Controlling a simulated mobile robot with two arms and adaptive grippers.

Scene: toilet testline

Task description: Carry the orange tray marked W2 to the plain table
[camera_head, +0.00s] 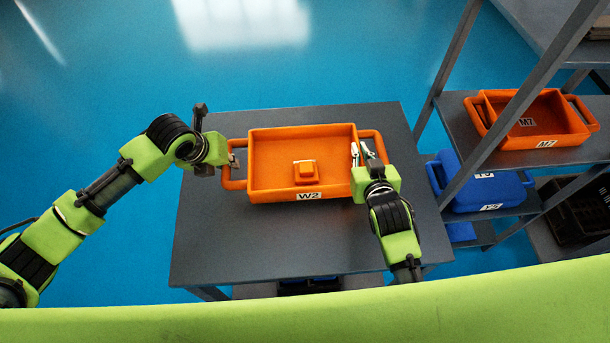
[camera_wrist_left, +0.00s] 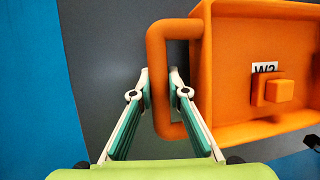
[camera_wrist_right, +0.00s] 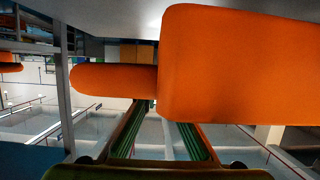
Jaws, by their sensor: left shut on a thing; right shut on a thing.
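The orange tray marked W2 (camera_head: 268,190) is at the grey table, label facing me, with a small orange block (camera_head: 306,169) inside. I cannot tell whether it touches the tabletop. My left gripper (camera_head: 232,160) is shut on its left handle; in the left wrist view the fingers (camera_wrist_left: 161,85) lie either side of the handle bar (camera_wrist_left: 162,60). My right gripper (camera_head: 361,153) is shut at the right handle (camera_head: 376,139). In the right wrist view the orange handle (camera_wrist_right: 110,79) and tray wall (camera_wrist_right: 235,65) hide the right fingertips.
The grey table (camera_head: 290,240) has bare top in front of the tray. A grey shelf rack (camera_head: 455,115) stands close on the right, holding an orange tray marked M7 (camera_head: 545,142), a blue tray (camera_head: 470,190) and a black crate (camera_head: 575,215). Blue floor (camera_head: 120,80) is clear behind and left.

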